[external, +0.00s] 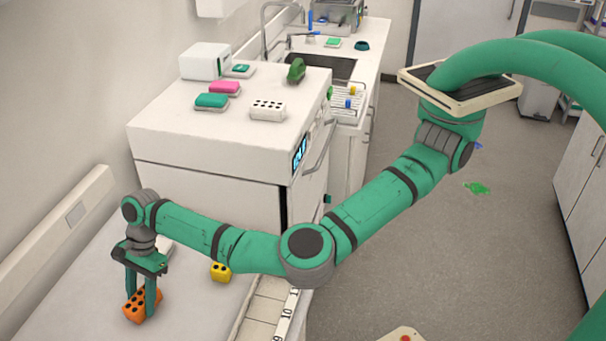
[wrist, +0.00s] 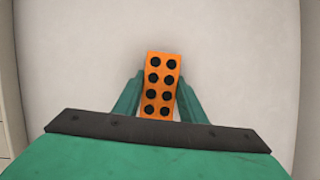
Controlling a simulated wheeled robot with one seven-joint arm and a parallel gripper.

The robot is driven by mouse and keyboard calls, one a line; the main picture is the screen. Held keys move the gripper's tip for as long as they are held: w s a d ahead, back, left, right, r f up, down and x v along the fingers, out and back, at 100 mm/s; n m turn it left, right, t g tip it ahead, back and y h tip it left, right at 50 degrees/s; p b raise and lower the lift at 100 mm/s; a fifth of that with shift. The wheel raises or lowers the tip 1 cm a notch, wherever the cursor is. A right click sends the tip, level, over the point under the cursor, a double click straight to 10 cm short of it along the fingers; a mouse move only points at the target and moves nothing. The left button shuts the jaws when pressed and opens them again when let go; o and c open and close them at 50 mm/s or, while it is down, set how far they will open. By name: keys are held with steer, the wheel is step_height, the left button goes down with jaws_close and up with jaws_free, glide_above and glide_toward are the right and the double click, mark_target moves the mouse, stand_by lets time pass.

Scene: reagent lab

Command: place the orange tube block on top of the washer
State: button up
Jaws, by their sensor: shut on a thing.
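The orange tube block (external: 134,306), with black round holes on its top, is at the lower left of the external view, at the surface of the low white bench. My gripper (external: 141,300) points down with its two fingers on either side of the block, shut on it. In the wrist view the orange block (wrist: 161,85) sits between the green fingers (wrist: 158,97), slightly tilted. I cannot tell whether it is lifted off the bench. The washer (external: 215,150) is the white box-shaped machine with a lit display, behind my forearm.
On the washer's top are a white tube block (external: 267,110), teal (external: 211,101) and pink (external: 225,88) sponges, a green object (external: 296,70) and a white box (external: 205,61). Its front left top is clear. A yellow block (external: 221,271) stands on the bench (external: 75,290) near my forearm.

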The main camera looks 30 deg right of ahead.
step_height(320, 180, up, 28)
steer(key=shift+r, duration=0.15)
